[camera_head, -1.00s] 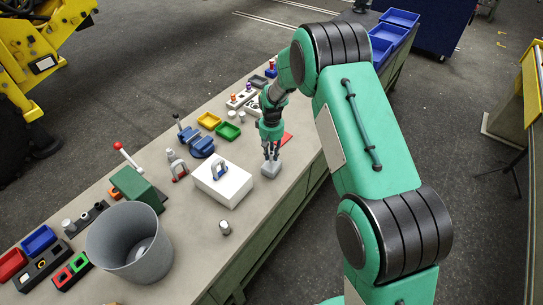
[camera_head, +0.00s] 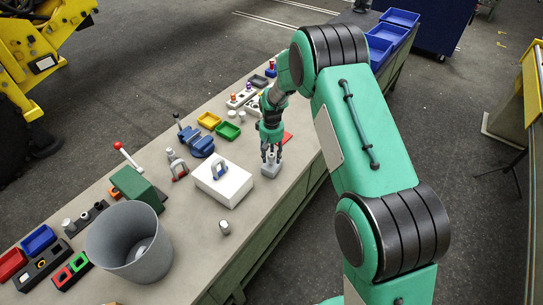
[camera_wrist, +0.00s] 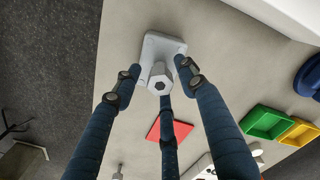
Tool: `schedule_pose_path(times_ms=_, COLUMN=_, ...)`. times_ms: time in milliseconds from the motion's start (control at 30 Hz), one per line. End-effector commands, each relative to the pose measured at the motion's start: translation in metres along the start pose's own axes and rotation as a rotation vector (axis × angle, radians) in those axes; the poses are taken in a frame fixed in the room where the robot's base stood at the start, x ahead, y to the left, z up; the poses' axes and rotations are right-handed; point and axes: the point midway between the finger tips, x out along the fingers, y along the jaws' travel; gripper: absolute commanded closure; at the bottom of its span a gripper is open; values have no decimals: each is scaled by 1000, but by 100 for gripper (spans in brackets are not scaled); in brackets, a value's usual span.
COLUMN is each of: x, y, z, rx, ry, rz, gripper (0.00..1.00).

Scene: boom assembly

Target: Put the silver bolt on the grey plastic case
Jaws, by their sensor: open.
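The grey plastic case (camera_head: 270,171) is a small light-grey block near the front edge of the workbench. It also shows in the wrist view (camera_wrist: 174,44). The silver bolt (camera_wrist: 160,84) stands upright on the case, its head with a dark hex socket facing the wrist camera. My gripper (camera_head: 271,156) points down over the case, its fingers spread around the bolt. In the wrist view, the open fingertips (camera_wrist: 160,76) are beside the bolt, and gaps show between them and its head. The bolt's lower end is hidden behind its head.
A white box (camera_head: 232,186) with a blue-grey handle stands left of the case. A red flat piece (camera_wrist: 172,128) lies close by. A small silver cylinder (camera_head: 224,228) stands on the bench (camera_head: 190,237). A blue vise (camera_head: 201,146) and green tray (camera_head: 228,131) are farther back.

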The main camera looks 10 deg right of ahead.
Motion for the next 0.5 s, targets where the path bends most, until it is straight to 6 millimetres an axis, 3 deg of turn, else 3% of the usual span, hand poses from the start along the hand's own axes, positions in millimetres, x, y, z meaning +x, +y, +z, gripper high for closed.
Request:
schedule_pose_path(times_ms=267, x=-14, y=0, z=-1, rx=0, ry=2, rz=0, gripper=58)
schedule_pose_path(times_ms=500, x=-48, y=0, z=-1, rx=0, ry=3, rz=1, gripper=58)
